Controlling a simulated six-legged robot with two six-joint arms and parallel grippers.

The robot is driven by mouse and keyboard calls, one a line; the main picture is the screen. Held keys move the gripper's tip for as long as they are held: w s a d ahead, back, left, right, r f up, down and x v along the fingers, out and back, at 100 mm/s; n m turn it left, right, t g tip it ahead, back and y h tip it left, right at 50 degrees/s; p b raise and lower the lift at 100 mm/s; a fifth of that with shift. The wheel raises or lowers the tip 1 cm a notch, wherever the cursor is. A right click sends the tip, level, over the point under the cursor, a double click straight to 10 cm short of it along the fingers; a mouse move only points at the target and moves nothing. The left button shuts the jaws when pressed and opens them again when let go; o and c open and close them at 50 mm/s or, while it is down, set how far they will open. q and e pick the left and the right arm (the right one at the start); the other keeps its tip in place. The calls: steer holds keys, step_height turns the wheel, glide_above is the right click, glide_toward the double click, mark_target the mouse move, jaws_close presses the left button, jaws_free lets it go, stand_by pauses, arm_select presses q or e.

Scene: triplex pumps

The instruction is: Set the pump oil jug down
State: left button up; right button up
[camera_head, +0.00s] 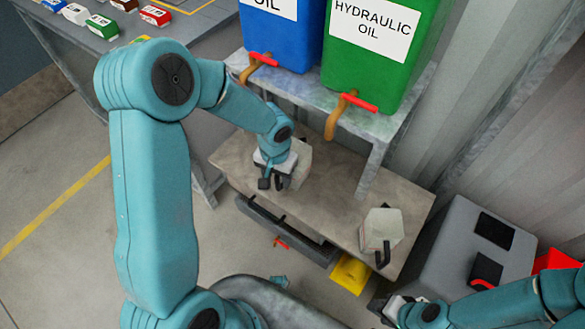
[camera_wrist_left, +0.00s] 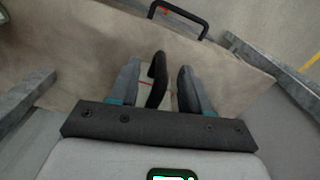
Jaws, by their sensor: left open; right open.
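A pale jug (camera_head: 300,163) with a black handle is at the low bench under the drum shelf, partly hidden by my left gripper (camera_head: 273,183). It appears to stand on the bench top. In the left wrist view the black handle (camera_wrist_left: 157,78) lies between the two open fingers of my left gripper (camera_wrist_left: 158,88), with gaps beside it. A second pale jug (camera_head: 380,229) with a black handle stands at the right end of the bench (camera_head: 335,205). No label is readable on either jug. My right gripper (camera_head: 391,309) is at the lower right, apart from both jugs.
A blue drum (camera_head: 284,38) and a green hydraulic oil drum (camera_head: 375,60) with red-handled taps stand on the shelf (camera_head: 305,93) above. A grey box (camera_head: 458,245) stands right of the bench. A yellow object (camera_head: 350,273) is below its front edge.

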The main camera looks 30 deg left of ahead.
arm_select(q)
step_height(320, 180, down, 2)
steer(key=shift+f, duration=0.2)
steer(key=shift+c, duration=0.4)
steer(key=shift+r, duration=0.1)
jaws_close()
